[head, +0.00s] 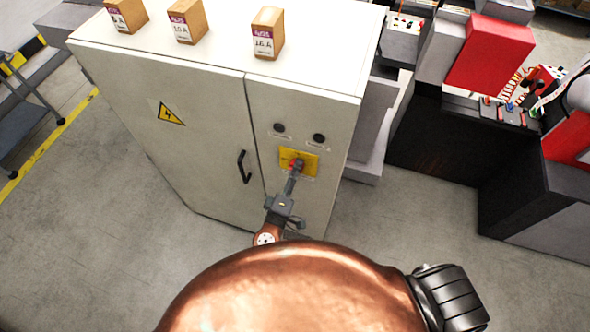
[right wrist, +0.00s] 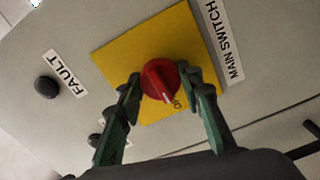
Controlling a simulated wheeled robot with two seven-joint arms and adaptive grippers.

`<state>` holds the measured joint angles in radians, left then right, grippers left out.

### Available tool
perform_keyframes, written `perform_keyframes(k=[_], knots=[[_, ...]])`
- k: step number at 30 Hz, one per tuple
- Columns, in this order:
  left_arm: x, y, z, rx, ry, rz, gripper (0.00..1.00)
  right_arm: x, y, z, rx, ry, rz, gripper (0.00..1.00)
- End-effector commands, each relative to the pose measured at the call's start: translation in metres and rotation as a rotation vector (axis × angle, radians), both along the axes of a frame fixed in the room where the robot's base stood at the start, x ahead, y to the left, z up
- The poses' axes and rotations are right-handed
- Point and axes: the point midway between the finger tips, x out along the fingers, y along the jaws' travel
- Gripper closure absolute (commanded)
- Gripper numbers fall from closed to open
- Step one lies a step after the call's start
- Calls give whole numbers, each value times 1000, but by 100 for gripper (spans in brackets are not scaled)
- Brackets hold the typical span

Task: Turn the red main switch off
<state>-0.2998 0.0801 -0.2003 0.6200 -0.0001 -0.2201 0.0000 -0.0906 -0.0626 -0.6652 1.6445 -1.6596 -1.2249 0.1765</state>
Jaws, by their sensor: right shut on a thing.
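The red main switch (right wrist: 155,75) is a round knob with a raised grip on a yellow plate (right wrist: 125,55), beside a "MAIN SWITCH" label (right wrist: 224,40). A pale mark on the knob points to the lower right in the tilted right wrist view. My right gripper (right wrist: 162,83) is shut on the knob, one finger on each side. In the head view, the right gripper (head: 294,173) reaches the yellow plate (head: 312,158) on the cabinet front and covers part of the knob. My left gripper is in neither view.
The pale cabinet (head: 170,75) has a black door handle (head: 244,166) left of the switch and two dark round buttons above it. A "FAULT" label (right wrist: 65,73) is near one button. Several small boxes (head: 267,34) stand on top. A machine with red panels (head: 490,52) is at right.

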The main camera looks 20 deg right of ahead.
Motion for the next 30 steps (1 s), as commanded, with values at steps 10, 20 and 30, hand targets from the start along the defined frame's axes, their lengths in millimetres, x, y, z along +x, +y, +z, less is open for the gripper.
perform_keyframes(k=[10, 20, 30], knots=[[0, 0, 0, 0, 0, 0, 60, 1, 2, 1, -10, 3, 4, 91], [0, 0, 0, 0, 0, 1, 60, 0, 1, 1, -9, 4, 3, 53], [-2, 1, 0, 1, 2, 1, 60, 0, 0, 0, -5, 3, 1, 49]])
